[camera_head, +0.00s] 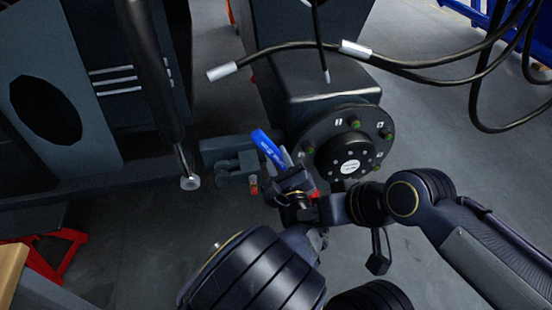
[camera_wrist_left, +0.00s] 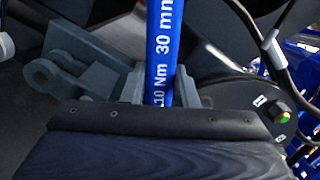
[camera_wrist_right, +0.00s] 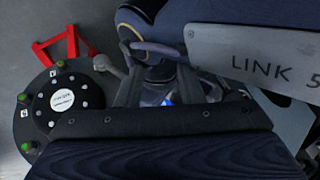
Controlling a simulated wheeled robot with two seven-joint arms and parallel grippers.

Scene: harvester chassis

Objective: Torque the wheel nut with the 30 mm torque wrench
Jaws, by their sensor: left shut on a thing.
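The blue torque wrench (camera_head: 268,147) is tilted in front of the wheel hub (camera_head: 370,113), its upper end pointing up and left. In the left wrist view its handle (camera_wrist_left: 163,50) reads "30 mm". My left gripper (camera_head: 288,178) is shut on the wrench just below the blue part. The wrench's lower part is hidden. The hub has several green-marked wheel nuts (camera_head: 386,134) around a white centre label; they also show in the right wrist view (camera_wrist_right: 26,147). My right gripper (camera_wrist_right: 160,92) has its fingers apart, close beside my left wrist, with a bit of blue beyond.
Black cables with silver ends (camera_head: 357,49) hang above the hub. A grey bracket (camera_head: 228,160) and a cylinder rod (camera_head: 188,180) stand left of the wrench. A red stand (camera_head: 60,255) is at lower left.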

